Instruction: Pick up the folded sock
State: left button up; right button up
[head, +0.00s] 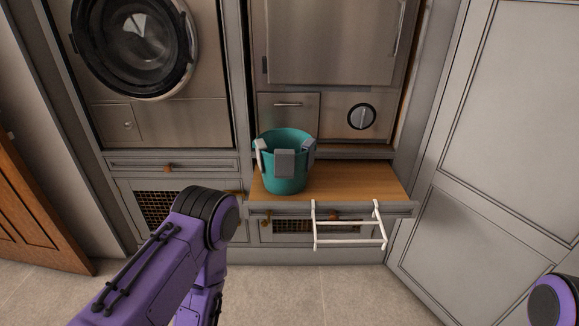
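I cannot make out a folded sock for certain. A teal bucket (288,181) stands upright on a wooden pull-out shelf (350,182). Several grey pieces (285,163) hang over the bucket's rim at the front and sides; I cannot tell whether any of them is a sock. The inside of the bucket is mostly hidden. My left arm comes in from the lower left and bends down out of the picture, so its gripper is not in view. Only a small part of my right arm shows at the lower right; its gripper is not in view.
A white rack (349,241) hangs from the shelf's front edge. A washing machine (135,40) is at the upper left, a steel appliance (330,40) behind the bucket. A tall grey cabinet (500,130) bounds the right. The shelf right of the bucket is clear.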

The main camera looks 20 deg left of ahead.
aim_at(284, 159)
jog(key=z, duration=0.15)
jog(key=i, duration=1.05)
jog(key=u, duration=0.75)
